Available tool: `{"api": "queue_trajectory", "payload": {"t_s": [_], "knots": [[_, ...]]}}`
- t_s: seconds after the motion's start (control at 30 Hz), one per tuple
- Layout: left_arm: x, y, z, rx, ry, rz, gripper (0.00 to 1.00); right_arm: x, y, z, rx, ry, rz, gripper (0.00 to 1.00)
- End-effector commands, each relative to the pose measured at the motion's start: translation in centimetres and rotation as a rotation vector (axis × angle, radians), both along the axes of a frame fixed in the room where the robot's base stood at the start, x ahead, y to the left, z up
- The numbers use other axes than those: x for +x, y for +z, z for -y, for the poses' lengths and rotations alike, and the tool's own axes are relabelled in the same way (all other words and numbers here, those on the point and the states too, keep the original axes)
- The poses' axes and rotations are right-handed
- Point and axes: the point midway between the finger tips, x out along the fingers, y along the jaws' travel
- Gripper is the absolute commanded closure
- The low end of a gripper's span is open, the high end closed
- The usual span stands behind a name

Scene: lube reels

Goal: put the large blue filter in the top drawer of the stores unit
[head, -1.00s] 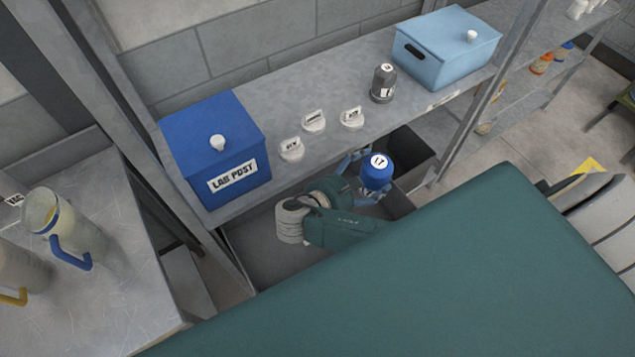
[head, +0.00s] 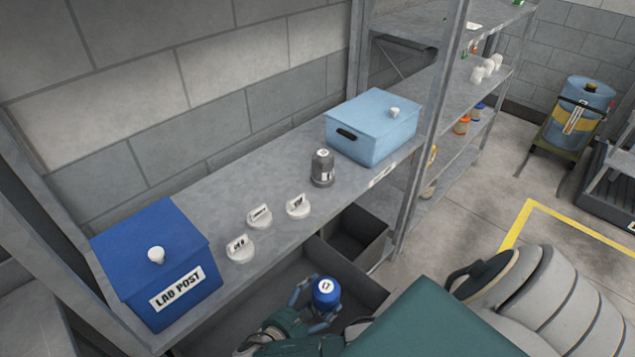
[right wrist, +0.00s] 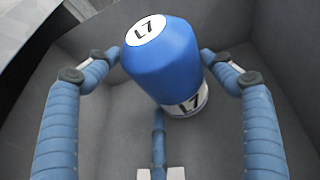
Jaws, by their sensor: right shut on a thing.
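The large blue filter (head: 326,291), with a white "L7" label on top and another on its side, is in my right gripper (head: 318,303). The blue fingers are shut around its sides; in the right wrist view the filter (right wrist: 168,60) leans a little between the fingers (right wrist: 160,62). It is over or inside the open dark grey drawer (head: 268,288) below the shelf, with drawer walls around it in the right wrist view. I cannot tell whether its base touches the drawer floor. My left gripper is out of view.
On the shelf above stand a blue "LAB POST" box (head: 155,262), several small white label holders (head: 259,216), a dark grey filter (head: 322,168) and a light blue lidded box (head: 373,128). A divider separates a smaller compartment (head: 356,232). A metal upright (head: 428,140) stands at the right.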

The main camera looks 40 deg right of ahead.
Motion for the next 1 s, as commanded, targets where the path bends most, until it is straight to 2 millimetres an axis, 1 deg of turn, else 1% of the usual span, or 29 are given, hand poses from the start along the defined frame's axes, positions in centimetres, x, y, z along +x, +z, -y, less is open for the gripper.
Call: {"api": "queue_trajectory", "payload": {"t_s": [0.1,0.2,0.47,0.6,0.63,0.67,0.93,1.0], "knots": [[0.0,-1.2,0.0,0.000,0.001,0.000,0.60,0.1,-2.0,0.0,-0.003,0.000,0.000,0.66],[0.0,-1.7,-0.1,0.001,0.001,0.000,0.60,0.0,-3.0,0.0,-0.003,-0.001,0.000,0.66],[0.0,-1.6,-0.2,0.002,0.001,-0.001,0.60,0.0,-3.1,0.0,-0.002,-0.001,0.001,0.66],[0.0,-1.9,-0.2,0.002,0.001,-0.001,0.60,0.0,-3.4,0.1,-0.002,-0.001,0.000,0.66],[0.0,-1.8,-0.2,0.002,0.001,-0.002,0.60,0.0,-3.4,0.0,0.000,-0.001,0.000,0.13],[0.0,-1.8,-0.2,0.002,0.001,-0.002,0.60,0.0,-3.4,0.0,0.000,-0.001,0.000,0.10],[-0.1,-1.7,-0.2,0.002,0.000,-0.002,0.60,-0.1,-3.3,0.0,0.000,-0.001,-0.001,0.10],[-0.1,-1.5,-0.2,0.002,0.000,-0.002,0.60,0.0,-3.0,0.0,0.000,-0.001,0.000,0.10]]}}
